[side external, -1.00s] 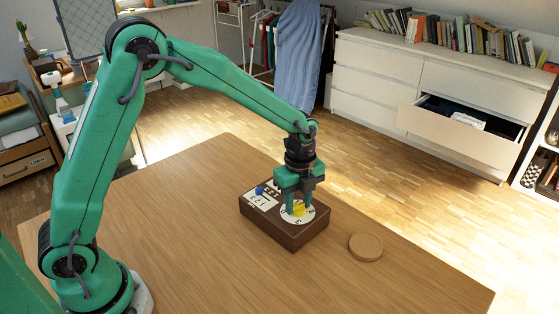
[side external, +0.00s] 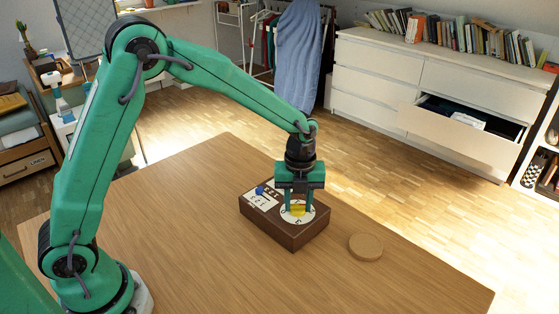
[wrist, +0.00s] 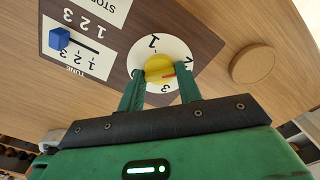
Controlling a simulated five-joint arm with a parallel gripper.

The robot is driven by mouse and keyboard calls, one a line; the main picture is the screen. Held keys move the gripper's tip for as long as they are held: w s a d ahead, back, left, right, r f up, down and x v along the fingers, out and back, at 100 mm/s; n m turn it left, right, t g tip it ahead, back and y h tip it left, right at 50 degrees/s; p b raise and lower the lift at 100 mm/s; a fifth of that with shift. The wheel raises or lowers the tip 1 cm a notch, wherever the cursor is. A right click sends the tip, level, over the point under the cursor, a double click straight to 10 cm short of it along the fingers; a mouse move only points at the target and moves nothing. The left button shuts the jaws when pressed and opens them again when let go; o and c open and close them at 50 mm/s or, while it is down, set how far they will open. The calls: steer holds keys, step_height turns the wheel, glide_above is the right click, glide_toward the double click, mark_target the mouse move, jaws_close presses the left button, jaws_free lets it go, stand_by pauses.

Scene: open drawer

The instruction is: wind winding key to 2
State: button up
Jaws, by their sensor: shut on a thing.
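The yellow winding key (wrist: 158,68) stands in the middle of a white numbered dial (wrist: 145,52) on the dark brown box (side external: 294,235). The key also shows in the side view (side external: 298,210). In the wrist view its red mark points right, toward a numeral at the dial's right edge that looks like 2. The 1 is at the top and the 3 at the bottom. My gripper (wrist: 160,82) is shut on the key from above, one finger on either side. The fingers cover part of the dial.
A blue slider knob (wrist: 59,38) sits on a white panel marked TUNE on the same box, beside a panel lettered STOP. A round cork coaster (side external: 366,247) lies on the wooden table (side external: 200,200) right of the box. The table left of the box is clear.

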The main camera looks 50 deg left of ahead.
mark_target(298, 205)
steer(key=o, duration=1)
steer(key=shift+r, duration=0.1)
steer(key=shift+r, duration=3.85)
